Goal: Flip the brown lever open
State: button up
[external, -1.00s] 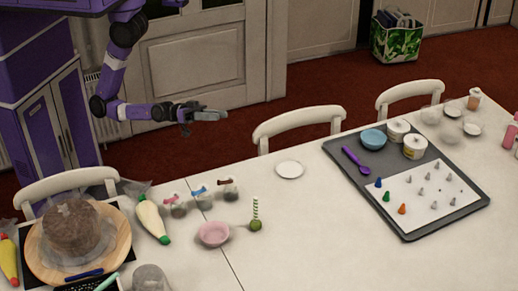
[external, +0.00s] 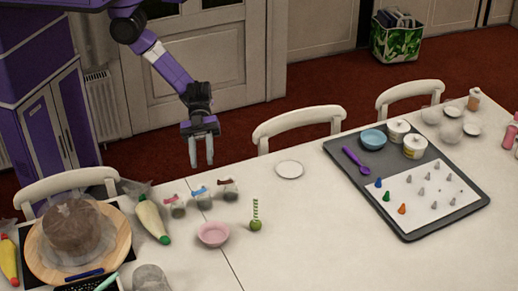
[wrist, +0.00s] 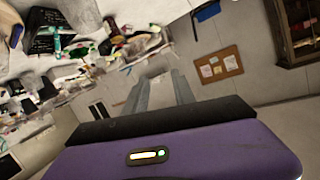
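Three small clear jars stand in a row on the table in the external view, each with a coloured lever on top. The left jar (external: 176,207) has a reddish lever, the middle jar (external: 203,199) a blue lever (external: 199,191), and the right jar (external: 229,191) a dark reddish-brown lever (external: 226,181). The right one looks most like the brown lever, though the colours are hard to tell at this size. My gripper (external: 202,159) points down, open and empty, above and behind the jars, apart from them. Its two fingers show apart in the wrist view (wrist: 160,90).
A piping bag (external: 152,220) lies left of the jars. A pink bowl (external: 213,234) and a green ball with a striped stick (external: 256,225) stand in front. A white plate (external: 290,169) lies to the right. A chair (external: 300,124) stands behind the table.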

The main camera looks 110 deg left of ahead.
notch_tip(320, 180, down, 4)
jog(key=a+f+m+g+y, duration=0.1)
jog(key=m+g+y, duration=0.1)
jog(key=y, duration=0.1)
jog(key=m+g+y, duration=0.3)
jog(key=g+y, duration=0.2)
jog(key=y, duration=0.5)
send_over(225, 181)
jog(key=s+d, duration=0.2)
jog(key=f, duration=1)
jog(key=shift+w+f, duration=0.2)
jog(key=shift+a+f+p, duration=0.1)
jog(key=shift+f+p, duration=0.2)
jog(key=shift+f, duration=3.55)
grip_shut()
